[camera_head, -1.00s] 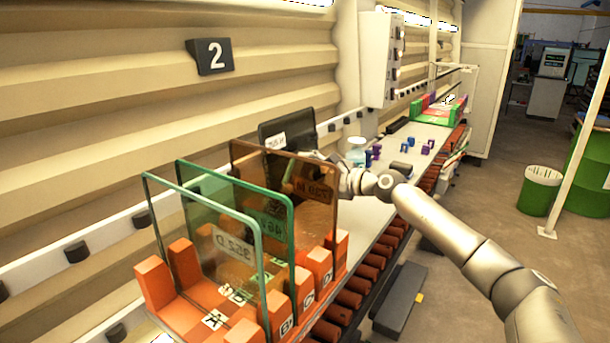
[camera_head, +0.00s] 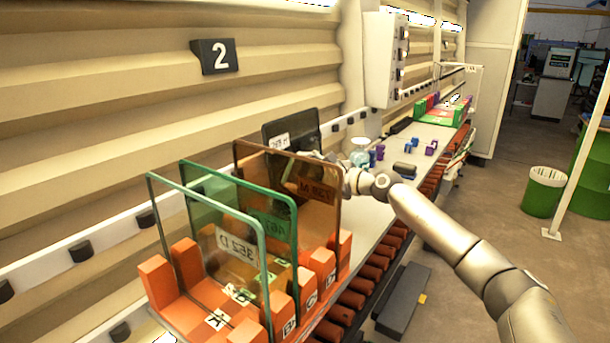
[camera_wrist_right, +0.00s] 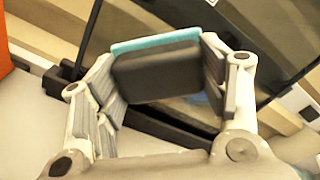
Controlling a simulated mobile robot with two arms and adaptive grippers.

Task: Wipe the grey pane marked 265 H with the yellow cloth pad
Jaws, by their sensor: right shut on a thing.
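The grey pane (camera_head: 300,128) stands upright behind the brown pane in the head view, with a white label near its lower left. My right gripper (camera_head: 328,160) is close to the grey pane's lower right, partly hidden behind the brown pane. In the right wrist view my right gripper (camera_wrist_right: 158,85) is shut on a dark grey pad (camera_wrist_right: 158,76) with a light blue edge. No yellow shows on this pad. Whether the pad touches the grey pane cannot be told. My left gripper is out of view.
The brown pane (camera_head: 285,200), green pane (camera_head: 222,190) and clear pane (camera_head: 195,222) stand in the orange rack (camera_head: 165,285), left of my right arm. A glass vessel (camera_head: 359,153) and several small blue and purple pieces stand on the bench beyond. A ribbed wall runs behind.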

